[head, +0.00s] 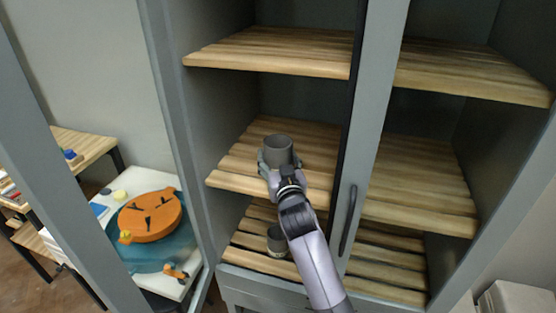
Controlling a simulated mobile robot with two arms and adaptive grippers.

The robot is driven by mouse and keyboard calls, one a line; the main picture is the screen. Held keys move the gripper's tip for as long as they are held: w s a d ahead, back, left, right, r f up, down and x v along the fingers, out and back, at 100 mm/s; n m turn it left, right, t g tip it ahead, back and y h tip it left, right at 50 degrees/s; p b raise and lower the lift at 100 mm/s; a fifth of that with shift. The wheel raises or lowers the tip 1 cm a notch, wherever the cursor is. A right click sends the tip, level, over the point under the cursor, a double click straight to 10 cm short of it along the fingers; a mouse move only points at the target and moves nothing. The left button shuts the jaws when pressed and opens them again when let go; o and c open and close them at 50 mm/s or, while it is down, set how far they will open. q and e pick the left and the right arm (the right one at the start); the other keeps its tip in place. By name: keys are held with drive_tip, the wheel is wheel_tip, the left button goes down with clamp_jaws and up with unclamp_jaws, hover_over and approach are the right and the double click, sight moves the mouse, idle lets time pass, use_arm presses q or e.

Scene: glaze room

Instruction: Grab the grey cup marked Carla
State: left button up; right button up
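A grey cup (278,146) stands upright at the middle shelf of the open cabinet bay. My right gripper (279,165) is at this cup, with its fingers against the cup's left and right sides. I cannot tell whether the cup's base touches the shelf. A second grey cup (276,238) with a paler lower part sits on the lower shelf, partly hidden behind my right arm. No name is readable on either cup. My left gripper is not in view.
The middle slatted shelf (235,165) is otherwise clear, as is the upper shelf (270,50). A cabinet upright with a dark handle (348,220) stands close right of my arm. An open door frames the left side. A white table (135,180) holds an orange face-shaped piece (150,215).

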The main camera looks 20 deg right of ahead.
drive_tip(key=c, duration=0.6)
